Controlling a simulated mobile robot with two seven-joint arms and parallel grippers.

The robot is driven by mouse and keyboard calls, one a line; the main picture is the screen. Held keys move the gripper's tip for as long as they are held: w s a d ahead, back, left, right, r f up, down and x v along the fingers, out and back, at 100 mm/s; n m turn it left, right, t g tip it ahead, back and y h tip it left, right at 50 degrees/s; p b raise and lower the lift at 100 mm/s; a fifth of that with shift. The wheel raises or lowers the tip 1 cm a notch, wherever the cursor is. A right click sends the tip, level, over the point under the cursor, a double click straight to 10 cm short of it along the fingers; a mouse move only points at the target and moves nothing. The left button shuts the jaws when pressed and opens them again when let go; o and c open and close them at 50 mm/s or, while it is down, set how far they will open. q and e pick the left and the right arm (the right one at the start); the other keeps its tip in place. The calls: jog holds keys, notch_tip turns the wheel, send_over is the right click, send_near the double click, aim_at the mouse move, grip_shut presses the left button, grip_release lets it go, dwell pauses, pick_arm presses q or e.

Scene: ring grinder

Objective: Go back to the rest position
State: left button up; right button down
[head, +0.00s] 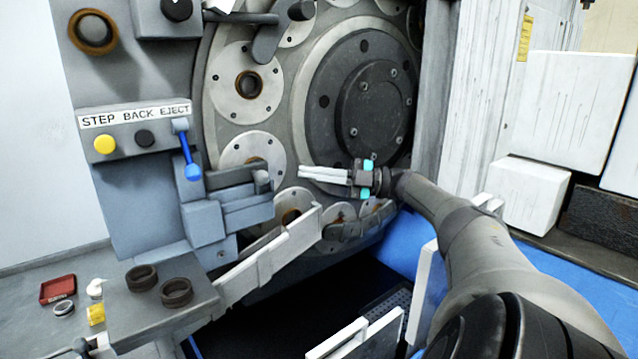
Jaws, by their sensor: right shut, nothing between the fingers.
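My right gripper (302,173) is at the middle of the head view, in front of the lower part of the ring grinder's large wheel (225,135). Its two pale fingers point left and lie together, shut with nothing between them. My right arm reaches up to it from the lower right corner. The dark round hub (375,105) of the wheel is just above and behind the gripper. I cannot tell how far the fingers are from the wheel face. My left gripper does not show.
A control panel (120,118) with a yellow button and a blue-handled lever (189,160) is at left. A grey shelf (130,318) at lower left bears two dark rings (176,292). A pale chute (265,262) slopes below the gripper. White blocks (565,110) stand at right.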

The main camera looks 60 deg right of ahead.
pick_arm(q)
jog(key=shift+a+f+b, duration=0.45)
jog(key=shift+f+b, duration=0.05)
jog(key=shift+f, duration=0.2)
pick_arm(e)
jog(key=shift+s+d+f, duration=0.1)
jog(key=shift+s+d, duration=0.4)
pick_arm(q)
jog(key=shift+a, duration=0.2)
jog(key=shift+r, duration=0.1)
